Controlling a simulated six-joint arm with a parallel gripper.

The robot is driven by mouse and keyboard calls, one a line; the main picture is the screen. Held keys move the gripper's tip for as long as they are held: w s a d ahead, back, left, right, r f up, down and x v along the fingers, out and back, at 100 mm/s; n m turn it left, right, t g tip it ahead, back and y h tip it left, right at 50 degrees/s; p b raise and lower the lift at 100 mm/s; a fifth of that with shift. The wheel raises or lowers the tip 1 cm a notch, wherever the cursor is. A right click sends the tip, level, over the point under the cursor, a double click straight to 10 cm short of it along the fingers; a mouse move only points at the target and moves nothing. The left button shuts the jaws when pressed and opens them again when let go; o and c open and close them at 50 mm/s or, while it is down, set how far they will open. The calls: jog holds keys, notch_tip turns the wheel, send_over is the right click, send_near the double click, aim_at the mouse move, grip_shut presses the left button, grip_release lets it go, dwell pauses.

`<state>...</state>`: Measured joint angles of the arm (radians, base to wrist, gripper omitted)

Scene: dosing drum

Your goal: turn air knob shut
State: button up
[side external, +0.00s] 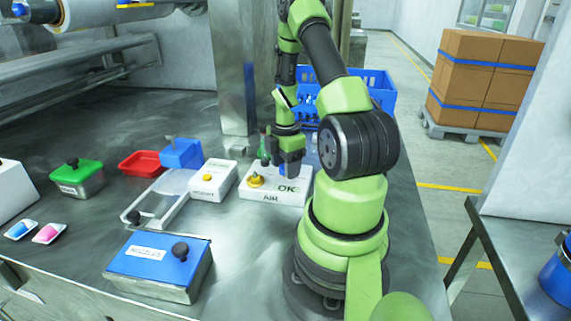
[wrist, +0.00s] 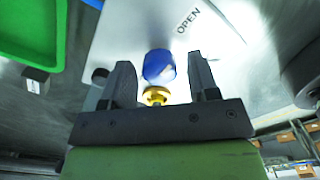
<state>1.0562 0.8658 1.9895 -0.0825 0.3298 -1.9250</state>
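The white box marked AIR (side external: 262,197) stands on the steel table below my gripper (side external: 290,168) in the side view. It also carries an OK mark and a yellow fitting (side external: 256,181). In the wrist view my gripper (wrist: 160,72) is open, its two dark fingers apart. A blue rounded knob (wrist: 159,66) shows between them, on a white face (wrist: 225,45) marked OPEN. The yellow fitting (wrist: 155,95) shows just below the blue knob. In the side view my gripper mostly hides the blue part. I cannot tell whether the fingers touch the knob.
A blue-lidded box (side external: 155,262) is in front. A blue crate (side external: 372,85) stands behind my arm. A green tray (wrist: 25,30) shows at upper left in the wrist view.

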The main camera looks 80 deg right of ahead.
jog(key=c, duration=0.7)
